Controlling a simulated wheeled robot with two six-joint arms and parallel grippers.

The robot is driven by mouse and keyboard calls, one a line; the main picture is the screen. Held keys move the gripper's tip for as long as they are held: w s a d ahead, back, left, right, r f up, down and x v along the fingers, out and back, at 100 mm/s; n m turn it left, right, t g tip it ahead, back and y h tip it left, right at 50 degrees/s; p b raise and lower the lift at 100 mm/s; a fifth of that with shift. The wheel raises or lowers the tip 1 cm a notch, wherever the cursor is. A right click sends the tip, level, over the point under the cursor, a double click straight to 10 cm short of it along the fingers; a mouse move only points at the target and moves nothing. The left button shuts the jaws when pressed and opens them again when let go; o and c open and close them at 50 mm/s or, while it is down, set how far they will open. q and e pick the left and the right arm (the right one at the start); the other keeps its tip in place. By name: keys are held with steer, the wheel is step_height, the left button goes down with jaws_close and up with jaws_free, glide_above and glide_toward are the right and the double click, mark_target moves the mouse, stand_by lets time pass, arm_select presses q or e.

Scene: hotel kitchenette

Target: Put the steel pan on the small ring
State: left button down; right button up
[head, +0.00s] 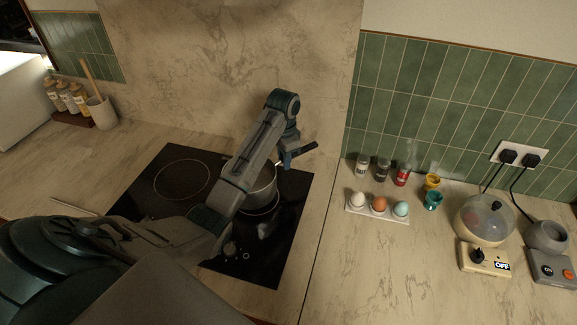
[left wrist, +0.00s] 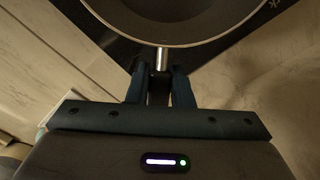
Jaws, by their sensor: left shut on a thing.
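The steel pan (head: 264,188) is at the right part of the black hob (head: 293,195), partly hidden behind my left arm. Its black handle points back and right. My left gripper (head: 287,160) is shut on the handle near the pan's wall. In the left wrist view the fingers (left wrist: 160,88) close around the handle, with the pan's rim (left wrist: 205,42) just ahead. The front arc of the small ring (head: 262,214) shows just below the pan. I cannot tell whether the pan touches the glass or hovers slightly above it. My right gripper is not in view.
The larger ring (head: 182,180) at the hob's left is empty. Right of the hob stand an egg tray (head: 378,215), spice jars (head: 382,169), egg cups (head: 432,200) and an egg cooker (head: 485,222). Bottles (head: 66,100) and a utensil crock (head: 101,112) stand at the back left.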

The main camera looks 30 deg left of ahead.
arm_select(q)
steer(key=shift+w+d+r, duration=0.1)
steer(key=shift+w+d, duration=0.2)
steer(key=shift+w, duration=0.2)
step_height(320, 180, down, 3)
steer(key=shift+w+r+p, duration=0.1)
steer(key=shift+r+p, duration=0.05)
steer(key=shift+p, duration=1)
steer(key=shift+f, duration=0.45)
steer(key=c, duration=1.7)
jaws_free()
steer(key=shift+f, duration=0.15)
steer(key=o, duration=0.4)
steer(key=shift+d, duration=0.1)
steer(key=shift+r, duration=0.2)
